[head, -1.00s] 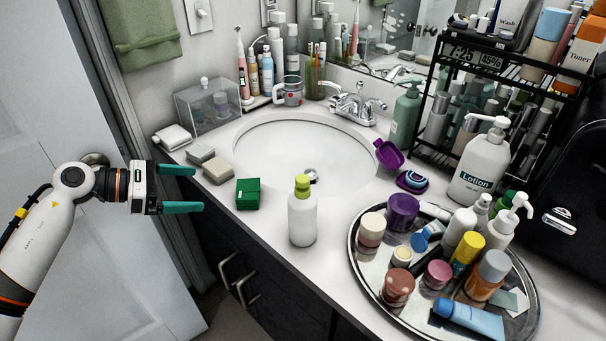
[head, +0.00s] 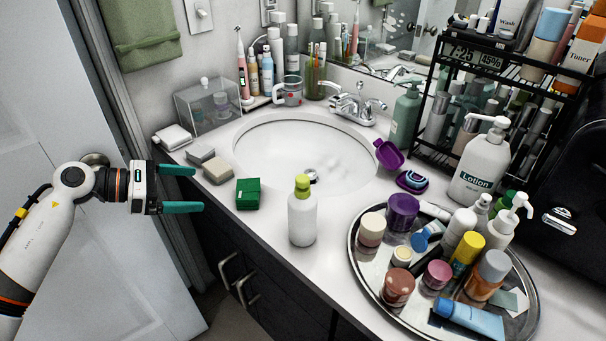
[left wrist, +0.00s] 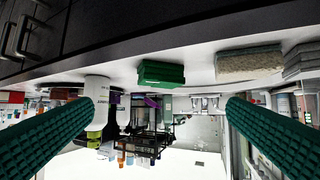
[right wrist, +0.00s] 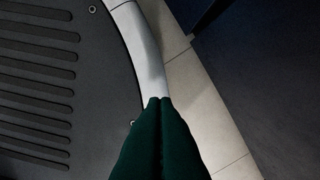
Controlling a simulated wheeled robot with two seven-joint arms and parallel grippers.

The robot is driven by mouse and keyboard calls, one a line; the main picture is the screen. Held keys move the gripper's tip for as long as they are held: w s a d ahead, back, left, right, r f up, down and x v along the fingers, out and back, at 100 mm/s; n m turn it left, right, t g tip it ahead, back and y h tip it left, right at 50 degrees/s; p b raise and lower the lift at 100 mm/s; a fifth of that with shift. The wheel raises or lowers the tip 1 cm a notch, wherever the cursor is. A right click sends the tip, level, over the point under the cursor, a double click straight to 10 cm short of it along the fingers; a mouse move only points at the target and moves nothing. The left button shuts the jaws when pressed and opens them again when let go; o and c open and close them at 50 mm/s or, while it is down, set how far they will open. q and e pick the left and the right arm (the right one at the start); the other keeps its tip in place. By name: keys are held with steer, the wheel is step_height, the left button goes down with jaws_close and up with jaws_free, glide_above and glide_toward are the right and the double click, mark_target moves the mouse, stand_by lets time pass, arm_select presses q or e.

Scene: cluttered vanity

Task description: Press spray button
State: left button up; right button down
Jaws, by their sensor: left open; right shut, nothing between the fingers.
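A white spray bottle (head: 302,218) with a yellow-green spray top (head: 302,186) stands upright on the counter in front of the sink in the head view. In the left wrist view, which is upside down, a white bottle with a green top (left wrist: 97,100) shows beside a finger. My left gripper (head: 183,190) is open and empty, left of the counter and well apart from the bottle; its two green fingers (left wrist: 140,130) frame the left wrist view. My right gripper (right wrist: 160,100) is shut and empty above the floor, and is outside the head view.
A green box (head: 248,194) and a beige block (head: 218,171) lie on the counter between my left gripper and the bottle. A round tray (head: 372,293) crowded with cosmetics stands to the bottle's right. The sink (head: 275,145) is behind it. A white door (head: 75,130) is at left.

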stand_by(0.5)
arm_select(q)
steer(key=d+r+n+t+h, duration=0.1)
steer(key=d+n+t+h, duration=0.2)
steer(key=d+n+t, duration=0.55)
steer(key=a+f+n+t+y, duration=0.1)
steer(key=a+f+n+y, duration=0.45)
steer(key=f+n, duration=0.45)
steer(key=a+f+n+t+y, duration=0.2)
steer(key=a+f+n+y, duration=0.45)
steer(key=n, duration=0.65)
steer(key=s+f+n+g+y, duration=0.25)
steer(key=s+f+n, duration=0.2)
steer(key=f, duration=0.65)
steer(key=s+f+n+g+y, duration=0.1)
steer(key=s+f+n+g, duration=0.3)
steer(key=f, duration=0.7)
steer(key=s+f+n+g, duration=0.3)
steer(key=s+f+g, duration=0.1)
steer(key=s+f, duration=1.25)
steer(key=s+d+f+n+g, duration=0.1)
steer(key=s+f, duration=0.3)
steer(key=s, duration=0.7)
steer(key=s+d+f+n+g, duration=0.2)
steer(key=s+f+n+g, duration=0.1)
steer(key=s, duration=0.9)
step_height(320, 180, down, 2)
steer(key=shift+s+f+g, duration=0.1)
steer(key=shift+s+g, duration=0.2)
steer(key=shift+g, duration=0.4)
